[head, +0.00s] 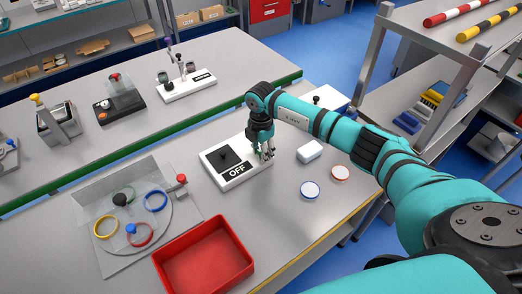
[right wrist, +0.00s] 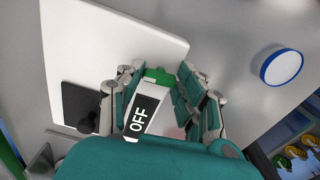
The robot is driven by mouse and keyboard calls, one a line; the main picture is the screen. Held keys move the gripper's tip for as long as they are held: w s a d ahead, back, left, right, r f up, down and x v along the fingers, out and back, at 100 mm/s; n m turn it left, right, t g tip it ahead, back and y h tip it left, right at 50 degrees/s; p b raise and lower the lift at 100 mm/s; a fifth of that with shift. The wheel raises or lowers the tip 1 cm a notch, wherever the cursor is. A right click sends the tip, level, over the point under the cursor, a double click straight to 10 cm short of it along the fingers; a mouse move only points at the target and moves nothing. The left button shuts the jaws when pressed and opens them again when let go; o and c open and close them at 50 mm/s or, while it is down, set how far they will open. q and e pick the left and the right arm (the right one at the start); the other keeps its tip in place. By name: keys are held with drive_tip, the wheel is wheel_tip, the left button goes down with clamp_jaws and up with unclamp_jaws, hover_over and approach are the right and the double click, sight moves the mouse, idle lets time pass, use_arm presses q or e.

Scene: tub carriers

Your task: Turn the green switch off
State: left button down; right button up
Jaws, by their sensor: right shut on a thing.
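The switch box (head: 213,168) is a white base on the table with a black pad and a black label reading OFF (head: 237,170). My right gripper (head: 266,152) is at the right end of this box. In the right wrist view, the green switch (right wrist: 158,76) shows as a green end on a white piece beside the OFF label (right wrist: 139,110). The fingers of my right gripper (right wrist: 160,90) lie on both sides of it and are shut on it. The fingers hide part of the switch, so its tilt is unclear. My left gripper is not in view.
A white block (head: 310,151), a blue-rimmed disc (head: 310,190) and a red-rimmed disc (head: 341,173) lie right of the box. A red tray (head: 203,258) and a clear panel with coloured rings (head: 133,216) are in front. A second table with devices stands behind.

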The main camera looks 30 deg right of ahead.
drive_tip(key=shift+w+r+m, duration=0.1)
drive_tip(key=shift+m, duration=0.5)
drive_tip(key=o, duration=1.1)
drive_tip(key=shift+o, duration=0.2)
wheel_tip(320, 180, up, 12)
